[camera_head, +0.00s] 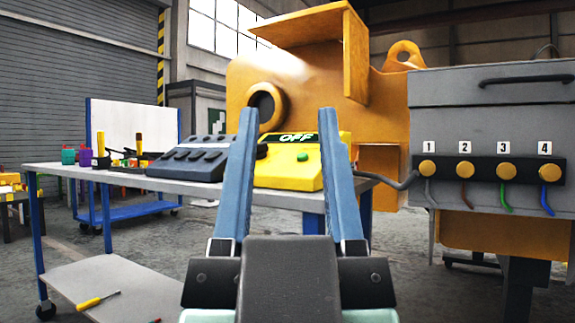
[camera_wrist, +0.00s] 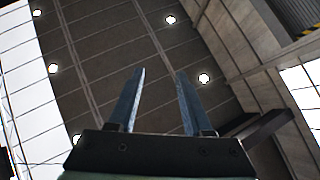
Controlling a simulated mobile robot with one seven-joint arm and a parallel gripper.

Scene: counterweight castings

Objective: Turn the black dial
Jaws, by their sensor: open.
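A yellow control box (camera_head: 287,174) stands on the grey table, with a display reading "OFF" (camera_head: 297,138) on its top and a green button (camera_head: 303,157) on its face. A small dark round knob (camera_head: 262,151) shows at its left side, beside my left finger; I cannot tell for sure whether it is the black dial. My gripper (camera_head: 288,110) is open and empty, its blue fingers standing up in front of the box and hiding parts of its sides. In the wrist view my gripper (camera_wrist: 160,71) points at the ceiling, with nothing between the fingers.
A dark box with buttons (camera_head: 190,160) sits left of the yellow box on the table (camera_head: 100,172). A grey cabinet (camera_head: 490,105) with several numbered orange knobs and coloured cables stands right. A large orange casting (camera_head: 300,80) is behind. A screwdriver (camera_head: 97,300) lies on the lower shelf.

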